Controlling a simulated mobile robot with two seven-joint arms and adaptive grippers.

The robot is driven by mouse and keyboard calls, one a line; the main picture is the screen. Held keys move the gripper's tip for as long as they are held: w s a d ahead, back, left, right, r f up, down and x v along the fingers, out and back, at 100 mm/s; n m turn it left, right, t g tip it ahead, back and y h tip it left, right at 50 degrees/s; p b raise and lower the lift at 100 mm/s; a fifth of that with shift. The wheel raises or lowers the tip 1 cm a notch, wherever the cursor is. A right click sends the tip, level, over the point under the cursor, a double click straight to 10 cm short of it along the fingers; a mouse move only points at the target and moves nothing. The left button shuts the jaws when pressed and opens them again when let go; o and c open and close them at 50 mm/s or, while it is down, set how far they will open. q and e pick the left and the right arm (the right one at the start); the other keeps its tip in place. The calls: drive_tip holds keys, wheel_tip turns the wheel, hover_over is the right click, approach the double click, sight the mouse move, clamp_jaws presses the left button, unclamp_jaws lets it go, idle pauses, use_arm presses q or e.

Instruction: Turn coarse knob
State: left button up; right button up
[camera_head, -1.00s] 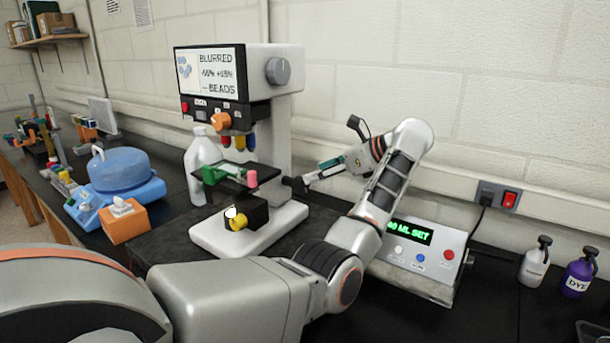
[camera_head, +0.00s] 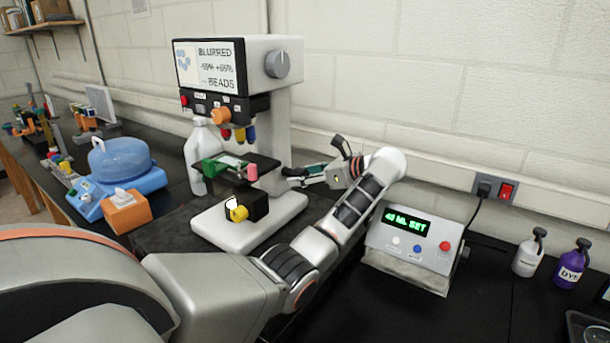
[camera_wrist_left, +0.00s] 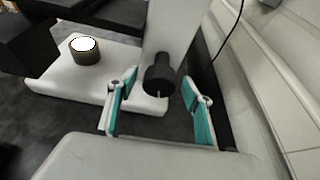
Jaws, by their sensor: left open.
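A white microscope (camera_head: 275,115) stands on the bench, its screen reading BLURRED and BEADS. In the left wrist view a black side knob (camera_wrist_left: 160,82) sticks out from the lower part of its white column. I take this to be the coarse knob; in the head view my gripper largely hides that area. My left gripper (camera_head: 304,174) is at the right side of the column. It is open, its teal-padded fingers (camera_wrist_left: 159,92) standing on either side of the knob with gaps showing. I cannot tell how deep the knob lies between them. My right gripper is not in view.
A grey knob (camera_head: 277,65) is on the microscope head. The stage (camera_head: 240,172) carries a green and a pink part. A control box (camera_head: 410,250) stands right of my arm, with two bottles (camera_head: 528,256) beyond. The wall is close behind.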

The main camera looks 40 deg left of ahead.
use_arm(q)
drive_tip(key=c, duration=1.1)
